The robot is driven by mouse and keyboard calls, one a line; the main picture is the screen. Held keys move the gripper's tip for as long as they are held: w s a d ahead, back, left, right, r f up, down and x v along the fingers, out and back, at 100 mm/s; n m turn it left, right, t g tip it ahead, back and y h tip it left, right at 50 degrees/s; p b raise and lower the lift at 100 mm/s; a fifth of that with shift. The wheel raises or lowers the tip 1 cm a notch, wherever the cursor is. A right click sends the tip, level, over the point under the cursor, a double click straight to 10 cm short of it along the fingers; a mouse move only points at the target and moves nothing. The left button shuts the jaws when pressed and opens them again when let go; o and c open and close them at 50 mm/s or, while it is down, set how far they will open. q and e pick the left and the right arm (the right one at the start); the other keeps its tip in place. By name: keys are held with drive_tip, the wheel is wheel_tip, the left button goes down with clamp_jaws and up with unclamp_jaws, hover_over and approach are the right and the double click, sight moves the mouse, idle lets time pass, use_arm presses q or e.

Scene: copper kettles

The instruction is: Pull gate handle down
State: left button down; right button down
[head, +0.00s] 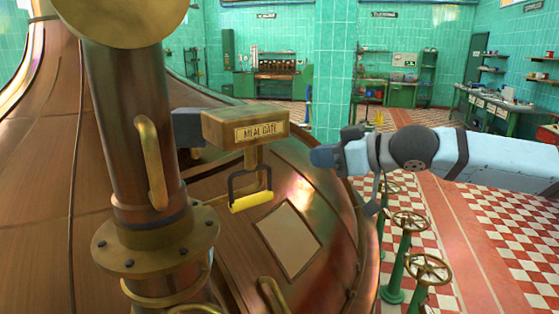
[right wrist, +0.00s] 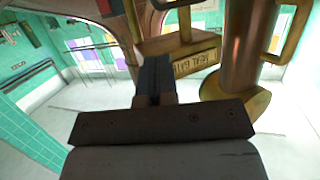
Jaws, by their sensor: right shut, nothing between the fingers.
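The gate handle (head: 251,201) is a yellow grip on a dark bracket. It hangs on a brass stem below a brass box (head: 247,128) labelled "MEAL GATE". My right gripper (head: 322,157) is to the right of the box and above and right of the handle, apart from both in the head view. Its fingers are closed together and hold nothing. In the right wrist view the closed fingers (right wrist: 153,80) point toward the box (right wrist: 180,58), whose label appears upside down. The yellow grip is not clearly visible there. My left gripper is not in view.
A thick copper pipe (head: 132,130) with a flange and brass handle stands left of the box. The large copper kettle (head: 315,205) curves behind and below. Green-posted valve wheels (head: 411,222) stand below my right arm. The checkered floor at right is mostly open.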

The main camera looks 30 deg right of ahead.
sight(250, 164)
drive_tip(key=shift+w, duration=0.15)
drive_tip(key=p+x, duration=0.3)
drive_tip(key=x, duration=0.7)
drive_tip(key=shift+p, duration=0.4)
